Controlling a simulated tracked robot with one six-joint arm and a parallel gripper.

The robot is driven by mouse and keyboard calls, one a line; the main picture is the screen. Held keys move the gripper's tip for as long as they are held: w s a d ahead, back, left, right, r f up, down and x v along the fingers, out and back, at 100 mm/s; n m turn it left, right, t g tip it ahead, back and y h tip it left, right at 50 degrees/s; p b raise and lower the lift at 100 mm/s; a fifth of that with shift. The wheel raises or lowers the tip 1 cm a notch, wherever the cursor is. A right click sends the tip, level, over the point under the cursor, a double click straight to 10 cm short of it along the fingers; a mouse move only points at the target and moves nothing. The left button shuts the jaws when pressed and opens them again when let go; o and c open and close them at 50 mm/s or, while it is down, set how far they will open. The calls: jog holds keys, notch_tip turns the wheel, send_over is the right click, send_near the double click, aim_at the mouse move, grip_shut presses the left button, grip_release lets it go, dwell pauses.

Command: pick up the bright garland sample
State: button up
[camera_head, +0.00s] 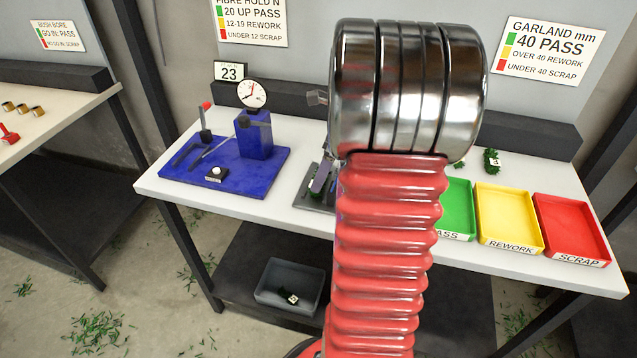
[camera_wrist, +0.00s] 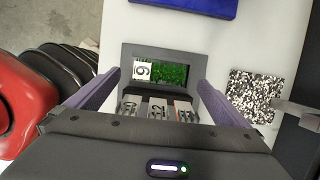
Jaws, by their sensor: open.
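A bright green garland sample (camera_wrist: 174,75) with a white number tag (camera_wrist: 145,72) lies in a dark grey holder (camera_wrist: 190,52) in the wrist view. My gripper (camera_wrist: 159,80) is open, with one purple-grey finger on each side of the holder. No contact with the sample shows. Darker green garland pieces (camera_head: 491,160) lie at the back right of the bench, one with a tag.
Green, yellow (camera_head: 508,216) and red (camera_head: 568,228) trays line the bench's right front. A blue fixture with a dial gauge (camera_head: 252,94) stands left. A grey bin (camera_head: 291,285) with a tagged piece sits on the lower shelf. A speckled block (camera_wrist: 254,95) is right of the holder.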

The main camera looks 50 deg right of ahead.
jog(key=shift+x, duration=1.75)
jog(key=c, duration=1.1)
jog(key=shift+r, duration=0.15)
notch_tip(320, 180, up, 10)
jog(key=shift+f, duration=0.1)
